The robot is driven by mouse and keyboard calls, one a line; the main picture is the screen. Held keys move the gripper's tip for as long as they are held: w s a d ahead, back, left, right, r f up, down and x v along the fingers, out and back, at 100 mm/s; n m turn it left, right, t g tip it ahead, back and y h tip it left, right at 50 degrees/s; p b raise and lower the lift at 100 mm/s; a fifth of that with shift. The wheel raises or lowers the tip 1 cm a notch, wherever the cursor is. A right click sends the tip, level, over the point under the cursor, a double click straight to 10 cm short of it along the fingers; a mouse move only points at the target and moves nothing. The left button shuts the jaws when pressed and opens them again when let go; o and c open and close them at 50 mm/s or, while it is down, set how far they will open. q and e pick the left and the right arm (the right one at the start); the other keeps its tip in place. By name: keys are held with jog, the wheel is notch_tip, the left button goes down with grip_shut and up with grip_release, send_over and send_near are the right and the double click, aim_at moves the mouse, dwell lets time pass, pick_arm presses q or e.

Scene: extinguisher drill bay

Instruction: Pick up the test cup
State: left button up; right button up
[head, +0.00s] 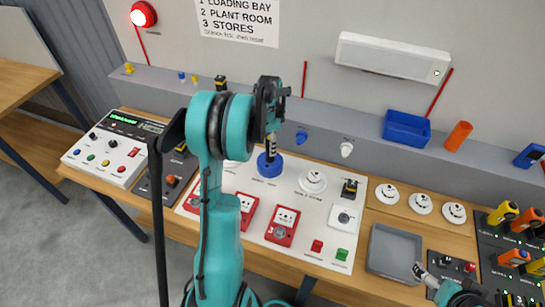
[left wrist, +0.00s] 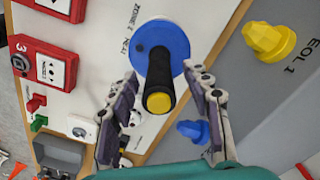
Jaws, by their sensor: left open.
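The test cup, which I take to be the blue round piece with an upright black handle (head: 269,163), stands on the white panel. In the left wrist view its blue disc (left wrist: 172,38) carries the black handle with a yellow end facing the camera. My left gripper (head: 270,118) is above it in the head view. In the left wrist view the open fingers (left wrist: 160,76) lie on either side of the handle, with visible gaps. My right gripper (head: 424,273) is partly in view at the lower right, by the grey tray; its jaw state is unclear.
Red call points (head: 282,226) and white detectors (head: 313,181) sit on the panel near the cup. A grey tray (head: 372,262) is to the right. A blue bin (head: 407,128) and an orange cylinder (head: 458,136) stand on the rear ledge. A control box (head: 112,150) is at left.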

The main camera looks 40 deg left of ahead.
pick_arm(q)
notch_tip(320, 180, down, 4)
jog(key=shift+f, duration=0.15)
jog(key=shift+s, duration=0.1)
grip_shut()
